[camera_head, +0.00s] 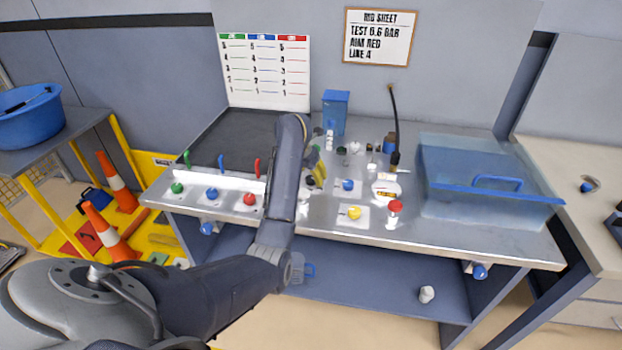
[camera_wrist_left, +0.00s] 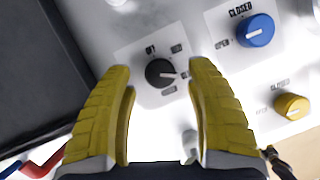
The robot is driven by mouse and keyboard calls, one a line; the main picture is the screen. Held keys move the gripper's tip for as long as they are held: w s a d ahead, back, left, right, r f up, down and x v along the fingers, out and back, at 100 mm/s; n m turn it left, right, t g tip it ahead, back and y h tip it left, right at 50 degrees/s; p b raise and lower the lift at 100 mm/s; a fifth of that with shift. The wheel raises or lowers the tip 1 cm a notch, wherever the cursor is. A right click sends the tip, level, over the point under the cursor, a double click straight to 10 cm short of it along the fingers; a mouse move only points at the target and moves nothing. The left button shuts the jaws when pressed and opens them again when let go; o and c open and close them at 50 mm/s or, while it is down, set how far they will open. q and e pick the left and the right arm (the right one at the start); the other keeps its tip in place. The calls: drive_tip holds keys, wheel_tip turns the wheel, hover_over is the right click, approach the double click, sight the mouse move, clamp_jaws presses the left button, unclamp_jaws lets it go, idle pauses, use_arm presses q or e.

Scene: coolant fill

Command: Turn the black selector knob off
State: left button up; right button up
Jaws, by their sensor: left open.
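The black selector knob (camera_wrist_left: 159,72) sits on a white plate with printed labels around it. In the left wrist view its pale pointer line points right, away from the label at its upper left that looks like OFF. My left gripper (camera_wrist_left: 160,76) has yellow padded fingers, open and empty, one on each side of the knob in the picture. I cannot tell whether they touch it. In the head view the left gripper (camera_head: 318,168) is over the bench, partly hidden behind my arm. My right gripper is not in view.
A blue knob (camera_wrist_left: 256,30) and a yellow knob (camera_wrist_left: 292,106) are right of the selector. Colored levers stand at left.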

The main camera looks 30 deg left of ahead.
use_arm(q)
drive_tip(key=shift+x, duration=0.9)
drive_tip(key=shift+o, duration=0.2)
clamp_jaws()
